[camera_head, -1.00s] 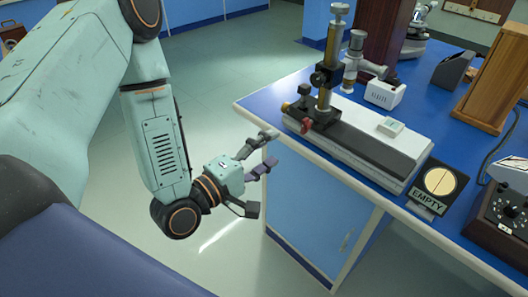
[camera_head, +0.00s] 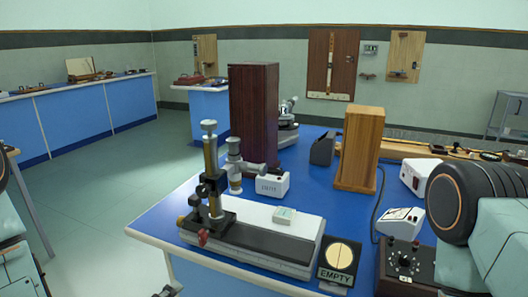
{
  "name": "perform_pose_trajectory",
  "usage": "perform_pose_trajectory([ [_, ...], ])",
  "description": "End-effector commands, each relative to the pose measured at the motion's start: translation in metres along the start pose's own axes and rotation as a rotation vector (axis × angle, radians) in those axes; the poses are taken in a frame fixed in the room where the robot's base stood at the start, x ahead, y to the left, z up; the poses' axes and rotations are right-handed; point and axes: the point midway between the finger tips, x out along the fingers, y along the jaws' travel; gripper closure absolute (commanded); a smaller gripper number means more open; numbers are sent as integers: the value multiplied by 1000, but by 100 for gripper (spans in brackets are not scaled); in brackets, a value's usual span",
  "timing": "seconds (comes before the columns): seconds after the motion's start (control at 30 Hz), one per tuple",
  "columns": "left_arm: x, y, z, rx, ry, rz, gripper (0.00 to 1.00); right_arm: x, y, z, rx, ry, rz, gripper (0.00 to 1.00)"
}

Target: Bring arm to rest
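A small dark tip, seemingly of my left gripper (camera_head: 167,291), shows at the bottom edge, below the near left corner of the blue bench (camera_head: 155,215). Most of that gripper is cut off, so its opening cannot be seen. Part of my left arm (camera_head: 15,250) shows at the left edge. My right arm (camera_head: 480,215) fills the right edge, with a big dark round joint; its gripper is out of view.
On the bench stand a brass-column instrument on a grey base (camera_head: 260,238), an EMPTY sign (camera_head: 340,262), a dark knob box (camera_head: 405,265), a tall dark wooden box (camera_head: 253,115) and a lighter wooden block (camera_head: 358,148). Open floor (camera_head: 100,190) lies left.

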Motion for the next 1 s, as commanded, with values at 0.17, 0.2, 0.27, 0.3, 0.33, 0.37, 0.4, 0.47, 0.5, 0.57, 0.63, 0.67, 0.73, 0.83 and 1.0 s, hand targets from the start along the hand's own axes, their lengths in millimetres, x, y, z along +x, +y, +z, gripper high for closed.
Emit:
perform_pose_trajectory([
  [0.17, -25, -84, 45, 342, -216, -381, 38, 0, 0, 0, 0, 0, 0, 31],
  [0.2, -37, -102, 56, 409, -285, -462, 38, 0, 0, 0, 0, 0, 0, 31],
  [0.27, -60, -128, 73, 501, -405, -578, 38, 0, 0, 0, 0, 0, 0, 31],
  [0.3, -77, -144, 84, 554, -490, -650, 38, 0, 0, 0, 0, 0, 0, 31],
  [0.33, -92, -154, 92, 589, -555, -700, 38, 0, 0, 0, 0, 0, 0, 31],
  [0.37, -105, -163, 100, 618, -615, -747, 38, 0, 0, 0, 0, 0, 0, 31],
  [0.4, -124, -174, 108, 650, -694, -801, 38, 0, 0, 0, 0, 0, 0, 31],
  [0.47, -150, -185, 120, 681, -794, -873, 38, 0, 0, 0, 0, 0, 0, 31],
  [0.5, -165, -191, 126, 690, -846, -915, 38, 0, 0, 0, 0, 0, 0, 31],
  [0.57, -179, -196, 132, 697, -883, -953, 38, 0, 0, 0, 0, 0, 0, 31],
  [0.63, -185, -198, 137, 714, -907, -959, 38, 0, 0, 0, 0, 0, 0, 31],
  [0.67, -187, -199, 139, 720, -915, -960, 38, 0, 0, 0, 0, 0, 0, 31],
  [0.73, -190, -201, 142, 725, -927, -961, 38, 0, 0, 0, 0, 0, 0, 31],
  [0.83, -190, -201, 142, 722, -928, -961, 38, 0, 0, 0, 0, 0, 0, 31],
  [1.0, -190, -201, 142, 722, -926, -960, 38, 0, 0, 0, 0, 0, 0, 31],
])
